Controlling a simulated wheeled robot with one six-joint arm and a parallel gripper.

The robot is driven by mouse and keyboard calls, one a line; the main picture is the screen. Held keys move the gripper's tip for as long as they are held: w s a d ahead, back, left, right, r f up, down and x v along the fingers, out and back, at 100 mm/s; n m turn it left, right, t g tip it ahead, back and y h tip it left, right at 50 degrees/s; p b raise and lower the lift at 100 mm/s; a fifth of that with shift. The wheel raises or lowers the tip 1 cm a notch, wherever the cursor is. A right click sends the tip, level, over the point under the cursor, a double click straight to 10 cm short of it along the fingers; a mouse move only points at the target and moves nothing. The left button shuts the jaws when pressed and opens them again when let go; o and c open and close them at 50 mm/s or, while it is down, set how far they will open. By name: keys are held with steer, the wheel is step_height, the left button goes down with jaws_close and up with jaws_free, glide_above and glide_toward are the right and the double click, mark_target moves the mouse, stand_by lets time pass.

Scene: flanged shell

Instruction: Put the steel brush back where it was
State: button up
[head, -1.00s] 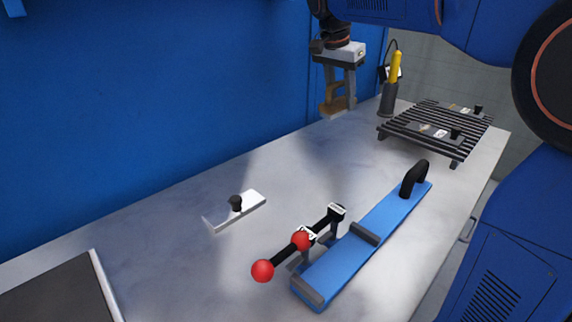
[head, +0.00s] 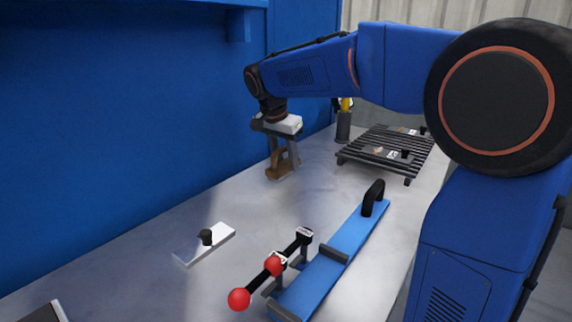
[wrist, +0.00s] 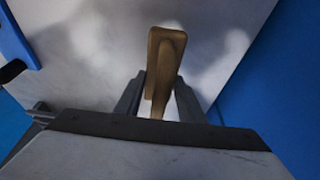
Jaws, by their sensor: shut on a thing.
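The steel brush, with a tan-brown wooden body (head: 275,168), is held between the fingers of my gripper (head: 284,160). In the head view it hangs low over the grey bench, near the blue wall; I cannot tell whether it touches the bench. In the wrist view the brush (wrist: 164,62) rises between the two dark fingers (wrist: 158,98), with pale bench behind it. Its bristles are not clearly visible.
A dark pot (head: 343,126) with a yellow-handled tool and a slatted black rack (head: 385,150) stand behind, to the right. A blue fixture (head: 340,255), a red-knobbed clamp (head: 273,266) and a white plate with black knob (head: 190,247) lie in front.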

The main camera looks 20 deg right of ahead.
steer(key=shift+f, duration=0.7)
steer(key=o, duration=1.1)
steer(key=shift+f, duration=0.15)
steer(key=v, duration=1.2)
